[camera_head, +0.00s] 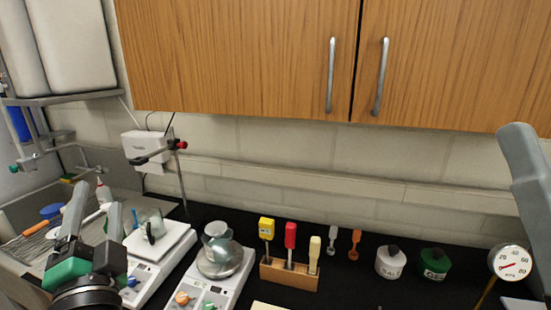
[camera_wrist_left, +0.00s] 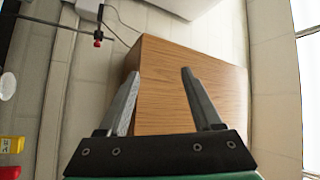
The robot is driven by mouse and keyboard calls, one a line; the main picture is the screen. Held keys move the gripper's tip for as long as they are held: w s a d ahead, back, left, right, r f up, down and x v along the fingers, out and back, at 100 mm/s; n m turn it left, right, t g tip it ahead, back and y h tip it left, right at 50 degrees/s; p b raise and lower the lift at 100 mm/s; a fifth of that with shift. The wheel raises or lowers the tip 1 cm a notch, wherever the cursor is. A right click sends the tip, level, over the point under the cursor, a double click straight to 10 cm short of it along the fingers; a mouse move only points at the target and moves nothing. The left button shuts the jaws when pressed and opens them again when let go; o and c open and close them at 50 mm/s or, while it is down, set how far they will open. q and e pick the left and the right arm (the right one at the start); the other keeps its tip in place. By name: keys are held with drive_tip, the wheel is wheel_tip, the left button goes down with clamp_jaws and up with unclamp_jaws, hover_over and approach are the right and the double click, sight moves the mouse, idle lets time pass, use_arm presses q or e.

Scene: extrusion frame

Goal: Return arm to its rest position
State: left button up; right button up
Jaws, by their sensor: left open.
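My left gripper (camera_head: 97,199) is at the lower left of the head view, with its grey fingers pointing up. In the left wrist view my left gripper (camera_wrist_left: 160,73) has its two fingers apart with nothing between them. The wooden cabinet (camera_wrist_left: 195,95) shows behind the fingers there.
Two scales (camera_head: 215,290) stand on the black bench near my left gripper. A wooden rack (camera_head: 288,274) holds coloured-handled tools. A white pot (camera_head: 390,263), a green pot (camera_head: 435,264) and a dial gauge (camera_head: 510,263) stand right. The wooden cabinet (camera_head: 235,50) hangs above.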

use_arm(q)
drive_tip(key=s+d+r+n+t+h, duration=0.35)
drive_tip(key=s+d+r+h, duration=0.2)
drive_tip(key=s+r, duration=0.2)
drive_tip(key=s+d+r+n+t+h, duration=0.2)
drive_tip(key=s+d+r+t+h, duration=0.2)
drive_tip(key=s+r+t+h, duration=0.25)
wheel_tip(320, 180, up, 26)
drive_tip(key=n+g+p, duration=0.1)
drive_tip(key=g+p, duration=0.1)
drive_tip(key=p, duration=2.4)
drive_tip(key=shift+s+a, duration=0.3)
drive_tip(key=shift+s, duration=0.1)
drive_tip(key=shift+r, duration=0.1)
